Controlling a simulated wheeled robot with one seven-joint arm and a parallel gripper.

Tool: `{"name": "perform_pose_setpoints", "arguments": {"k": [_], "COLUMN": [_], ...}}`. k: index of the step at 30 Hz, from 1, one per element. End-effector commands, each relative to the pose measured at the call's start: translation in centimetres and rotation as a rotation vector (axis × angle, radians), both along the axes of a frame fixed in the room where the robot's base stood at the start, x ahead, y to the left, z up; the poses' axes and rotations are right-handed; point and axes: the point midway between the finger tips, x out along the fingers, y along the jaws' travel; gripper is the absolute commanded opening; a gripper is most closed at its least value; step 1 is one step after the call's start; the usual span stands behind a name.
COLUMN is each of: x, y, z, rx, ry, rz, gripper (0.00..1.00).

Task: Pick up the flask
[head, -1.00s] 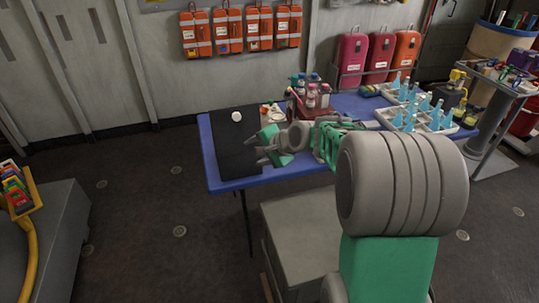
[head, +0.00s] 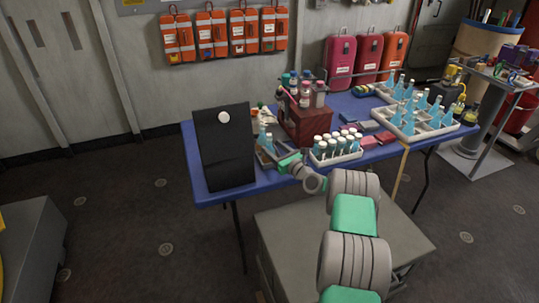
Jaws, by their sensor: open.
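Several light-blue conical flasks (head: 408,118) stand in a white divided tray on the right part of the blue table. A small light-blue shape, perhaps another flask (head: 266,138), stands beside the right edge of the black mat. My gripper (head: 266,154) is low over the table's front part, just in front of that shape. Its fingers are small and partly hidden by the green wrist; it looks open, and I see nothing held. I cannot tell whether it touches the blue shape.
A dark red box (head: 305,125) with bottles on top stands behind my gripper. A rack of white-capped tubes (head: 337,149) is close on its right. A grey cabinet (head: 320,235) stands in front.

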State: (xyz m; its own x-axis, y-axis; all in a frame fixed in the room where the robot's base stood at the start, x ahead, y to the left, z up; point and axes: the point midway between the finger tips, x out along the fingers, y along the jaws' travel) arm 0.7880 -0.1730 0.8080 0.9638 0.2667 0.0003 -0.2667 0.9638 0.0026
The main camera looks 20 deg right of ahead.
Motion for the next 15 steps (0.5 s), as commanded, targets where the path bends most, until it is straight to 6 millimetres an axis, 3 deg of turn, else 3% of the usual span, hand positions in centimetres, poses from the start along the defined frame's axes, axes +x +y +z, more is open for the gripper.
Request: {"name": "perform_pose_setpoints", "arguments": {"k": [8,15], "x": [0.76,0.73], "y": [-0.03,-0.07], "z": [0.01,0.02], "rx": [-0.001,-0.002], "ry": [0.001,0.000], "rz": [-0.004,-0.004], "gripper": [0.56,0.37]}}
